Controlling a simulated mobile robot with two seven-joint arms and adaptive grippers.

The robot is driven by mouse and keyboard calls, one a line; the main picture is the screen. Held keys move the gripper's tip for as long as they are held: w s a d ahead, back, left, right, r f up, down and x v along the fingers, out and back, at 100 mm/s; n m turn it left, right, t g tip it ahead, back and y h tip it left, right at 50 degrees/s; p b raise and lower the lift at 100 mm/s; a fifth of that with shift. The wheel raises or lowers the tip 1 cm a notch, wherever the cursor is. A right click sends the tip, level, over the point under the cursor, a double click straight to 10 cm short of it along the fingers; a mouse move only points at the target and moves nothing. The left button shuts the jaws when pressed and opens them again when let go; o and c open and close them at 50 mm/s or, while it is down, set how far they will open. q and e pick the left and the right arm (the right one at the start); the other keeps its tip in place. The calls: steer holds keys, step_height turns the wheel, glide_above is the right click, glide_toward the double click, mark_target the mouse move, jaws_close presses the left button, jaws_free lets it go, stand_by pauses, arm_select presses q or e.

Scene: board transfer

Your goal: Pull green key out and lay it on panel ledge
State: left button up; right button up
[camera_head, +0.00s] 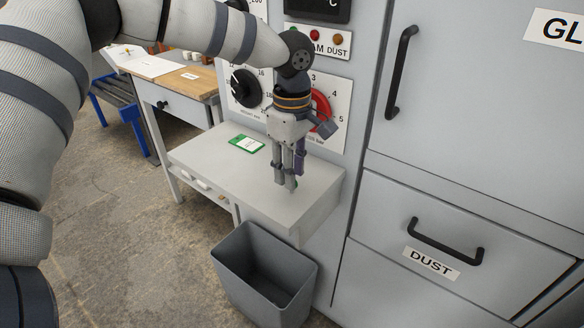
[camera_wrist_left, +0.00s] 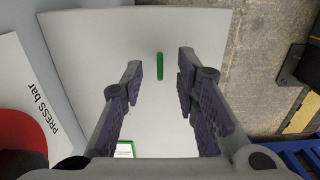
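A small green bar, the green key (camera_wrist_left: 159,66), shows against the pale panel ledge (camera_wrist_left: 200,25) in the wrist view and looks to lie on it. It is in the gap between my left gripper's fingers, touching neither in that view. In the head view my left gripper (camera_head: 285,184) points down over the right part of the ledge (camera_head: 215,160), fingers apart and holding nothing. There the fingers hide most of the key. My right gripper is in neither view.
A green-and-white card (camera_head: 246,143) lies on the ledge, left of the gripper. A red round dial (camera_head: 320,108) and a black knob (camera_head: 246,88) are on the panel behind. A grey open bin (camera_head: 265,275) stands below the ledge's front. The ledge's left part is clear.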

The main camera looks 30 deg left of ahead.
arm_select(q)
step_height(320, 180, up, 12)
stand_by(0.3)
stand_by(0.5)
